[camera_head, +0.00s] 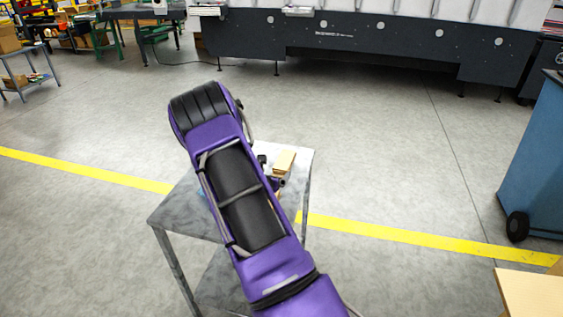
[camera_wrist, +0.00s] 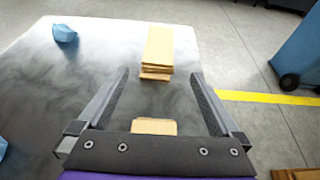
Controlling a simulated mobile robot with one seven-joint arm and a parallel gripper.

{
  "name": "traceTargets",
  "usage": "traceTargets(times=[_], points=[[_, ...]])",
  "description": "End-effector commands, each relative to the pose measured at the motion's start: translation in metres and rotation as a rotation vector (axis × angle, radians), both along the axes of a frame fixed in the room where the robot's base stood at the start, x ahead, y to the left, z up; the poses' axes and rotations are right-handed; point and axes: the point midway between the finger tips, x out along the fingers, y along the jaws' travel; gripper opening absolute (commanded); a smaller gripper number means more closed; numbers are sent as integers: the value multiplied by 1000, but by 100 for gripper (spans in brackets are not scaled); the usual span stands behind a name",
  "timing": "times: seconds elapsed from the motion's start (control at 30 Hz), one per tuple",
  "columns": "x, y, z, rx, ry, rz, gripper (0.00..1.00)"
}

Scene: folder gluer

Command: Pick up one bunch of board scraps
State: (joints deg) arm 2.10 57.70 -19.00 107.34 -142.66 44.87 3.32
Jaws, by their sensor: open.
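A bunch of tan board scraps (camera_wrist: 158,48) lies stacked on the grey metal table (camera_wrist: 60,90), beyond my fingertips in the wrist view. It also shows in the head view as a small tan stack (camera_head: 285,160) near the table's far right corner. A second tan board piece (camera_wrist: 154,126) shows between my fingers, close to the palm; its lower part is hidden by the palm. My gripper (camera_wrist: 160,73) is open over the table, its fingers either side of this nearer piece. I cannot tell whether they touch it. In the head view my purple arm hides most of the gripper.
A blue crumpled item (camera_wrist: 65,33) lies at the table's far left, and another blue bit (camera_wrist: 3,148) shows at the left edge. A blue wheeled cabinet (camera_head: 535,165) stands on the floor to the right. Open floor with a yellow line (camera_head: 400,235) surrounds the table.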

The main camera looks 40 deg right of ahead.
Motion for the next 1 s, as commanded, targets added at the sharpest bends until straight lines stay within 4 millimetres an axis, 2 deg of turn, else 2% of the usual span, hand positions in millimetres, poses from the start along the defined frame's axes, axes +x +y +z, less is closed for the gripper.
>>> traceTargets(times=[0.1, 0.4, 0.77, 1.0], points=[[15, -19, -10, -1, 0, -2, 100], [50, -59, -32, -1, 0, -1, 100], [66, -77, -41, -1, 0, -1, 100], [87, -97, -51, -2, 0, -1, 100]])
